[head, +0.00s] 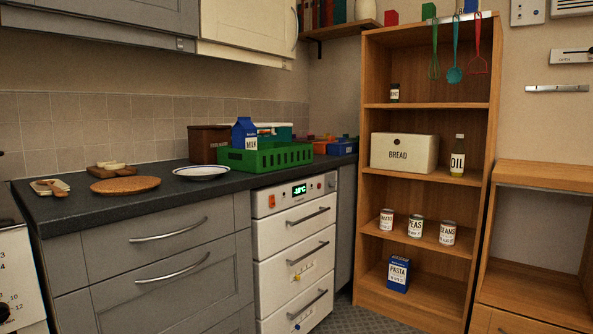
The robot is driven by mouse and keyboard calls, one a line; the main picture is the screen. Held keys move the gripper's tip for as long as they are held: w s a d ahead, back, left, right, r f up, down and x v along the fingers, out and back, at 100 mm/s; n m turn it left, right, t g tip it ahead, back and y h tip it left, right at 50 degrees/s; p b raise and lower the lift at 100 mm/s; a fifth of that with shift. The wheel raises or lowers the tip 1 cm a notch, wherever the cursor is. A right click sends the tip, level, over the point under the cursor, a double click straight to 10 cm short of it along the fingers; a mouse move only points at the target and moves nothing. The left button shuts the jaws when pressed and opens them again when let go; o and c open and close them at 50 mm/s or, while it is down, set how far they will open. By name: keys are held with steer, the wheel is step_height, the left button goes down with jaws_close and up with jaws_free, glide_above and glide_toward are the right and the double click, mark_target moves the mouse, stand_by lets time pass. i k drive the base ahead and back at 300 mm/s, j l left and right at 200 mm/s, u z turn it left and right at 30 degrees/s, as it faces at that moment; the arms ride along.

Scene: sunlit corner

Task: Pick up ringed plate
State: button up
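The ringed plate (201,172) is a white plate with a dark blue ring at its rim. It lies flat on the dark counter (130,205), in the left half of the head view. A round brown cork mat (125,185) is to its left, apart from it. A green crate (264,158) stands close to its right. Nothing covers the plate. My gripper is not in the head view.
A blue milk carton (244,133) rises at the green crate, with a brown box (208,143) behind. Boards (50,187) lie further left. Wall cupboards (245,27) hang above. A wooden shelf unit (370,211) stands right of the counter.

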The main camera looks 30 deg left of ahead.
mark_target(206, 172)
steer(key=i+u, duration=0.3)
steer(key=u, duration=0.2)
steer(key=i+u, duration=0.3)
steer(key=u, duration=0.15)
steer(key=i+l+u, duration=0.15)
steer(key=u, duration=0.35)
steer(key=i+l+u, duration=0.3)
steer(key=u, duration=0.2)
